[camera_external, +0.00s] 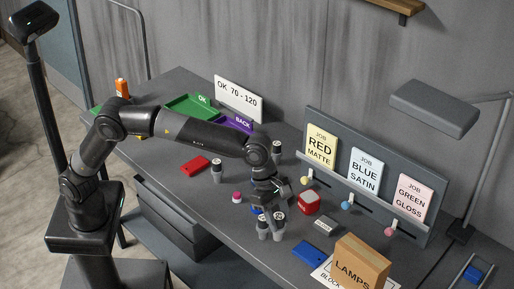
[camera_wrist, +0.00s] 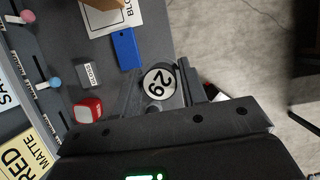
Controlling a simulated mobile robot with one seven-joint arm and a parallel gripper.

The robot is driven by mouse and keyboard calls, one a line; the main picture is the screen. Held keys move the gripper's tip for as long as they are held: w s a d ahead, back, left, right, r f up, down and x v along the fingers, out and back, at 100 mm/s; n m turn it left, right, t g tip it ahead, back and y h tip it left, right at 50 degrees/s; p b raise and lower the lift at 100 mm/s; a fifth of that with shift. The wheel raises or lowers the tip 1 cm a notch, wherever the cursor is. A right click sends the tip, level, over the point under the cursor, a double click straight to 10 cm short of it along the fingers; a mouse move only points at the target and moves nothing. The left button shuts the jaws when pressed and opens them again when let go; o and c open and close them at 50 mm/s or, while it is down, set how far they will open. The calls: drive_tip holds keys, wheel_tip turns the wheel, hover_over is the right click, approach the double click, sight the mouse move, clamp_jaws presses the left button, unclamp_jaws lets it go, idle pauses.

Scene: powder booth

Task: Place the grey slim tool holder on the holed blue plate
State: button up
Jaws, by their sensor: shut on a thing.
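My gripper (camera_external: 266,205) is low over the middle of the bench, fingers pointing down. In the external view two grey holders stand side by side under the gripper, a left one (camera_external: 264,229) and a right one (camera_external: 279,227); I cannot tell which is held. The blue plate (camera_external: 307,251) lies flat to the right of them, empty; it also shows in the wrist view (camera_wrist: 125,48), apart from the held holder.
A red and white block (camera_external: 309,203) and a small grey block (camera_external: 325,226) lie nearby. The LAMPS box (camera_external: 360,264) stands beyond the blue plate. More holders (camera_external: 217,170) and a red plate (camera_external: 195,165) are at the left. The job card rack (camera_external: 370,185) runs along the back.

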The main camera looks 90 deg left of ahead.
drive_tip(key=shift+d+f, duration=0.15)
drive_tip(key=shift+d, duration=0.85)
drive_tip(key=shift+w+a+f, duration=1.3)
drive_tip(key=shift+w+f, duration=0.05)
drive_tip(key=shift+f, duration=0.45)
drive_tip(key=shift+w+a+f, duration=1.25)
drive_tip(key=shift+w+f, duration=0.15)
drive_tip(key=shift+f, duration=0.45)
drive_tip(key=shift+w+a+f, duration=1.3)
drive_tip(key=shift+w+f, duration=0.05)
drive_tip(key=shift+f, duration=0.45)
drive_tip(key=shift+f, duration=0.15)
drive_tip(key=o, duration=1.3)
drive_tip(key=shift+c, duration=0.2)
